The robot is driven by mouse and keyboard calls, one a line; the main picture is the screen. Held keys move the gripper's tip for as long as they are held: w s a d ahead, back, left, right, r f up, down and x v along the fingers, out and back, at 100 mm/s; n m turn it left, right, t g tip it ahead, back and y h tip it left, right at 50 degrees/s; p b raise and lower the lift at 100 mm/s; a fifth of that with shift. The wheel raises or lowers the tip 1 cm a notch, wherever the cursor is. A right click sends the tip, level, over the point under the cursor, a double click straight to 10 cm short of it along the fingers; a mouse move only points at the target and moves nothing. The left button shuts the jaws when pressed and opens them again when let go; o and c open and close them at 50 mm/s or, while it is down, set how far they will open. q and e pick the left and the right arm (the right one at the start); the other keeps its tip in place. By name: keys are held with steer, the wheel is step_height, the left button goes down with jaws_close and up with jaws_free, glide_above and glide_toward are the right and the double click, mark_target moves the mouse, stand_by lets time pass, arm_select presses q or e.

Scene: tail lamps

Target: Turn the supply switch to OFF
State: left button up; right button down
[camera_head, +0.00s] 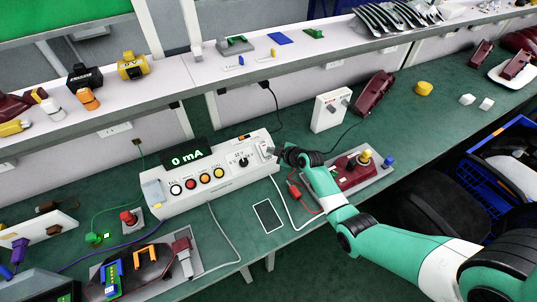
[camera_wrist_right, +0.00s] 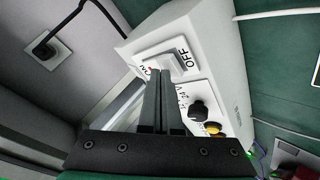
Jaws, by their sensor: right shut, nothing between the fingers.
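The white supply box (camera_head: 208,182) stands on the green bench, with several coloured buttons and a black knob on its sloping face. In the right wrist view, the white supply switch (camera_wrist_right: 168,61) sits between the printed words ON and OFF. My right gripper (camera_wrist_right: 160,74) is shut and empty, its tips right at the switch. I cannot tell whether they touch it or which way the switch is set. My left gripper is not in view.
A display (camera_head: 187,155) behind the box reads 0 mA. A maroon fixture on a grey plate (camera_head: 365,187) lies below my right arm. A dark flat panel (camera_head: 267,216) lies in front of the box. Cables cross the bench. A shelf (camera_head: 290,62) runs behind.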

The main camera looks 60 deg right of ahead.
steer(key=shift+w+d+f+b, duration=0.1)
steer(key=shift+f+b, duration=0.4)
steer(key=shift+b, duration=0.1)
stand_by(0.7)
steer(key=shift+r, duration=0.15)
steer(key=shift+r+p, duration=0.8)
steer(key=shift+p, duration=0.2)
steer(key=r+p, duration=0.3)
steer(key=s+r+p, duration=0.1)
steer(key=r+p, duration=0.1)
steer(key=shift+a, duration=0.35)
stand_by(0.4)
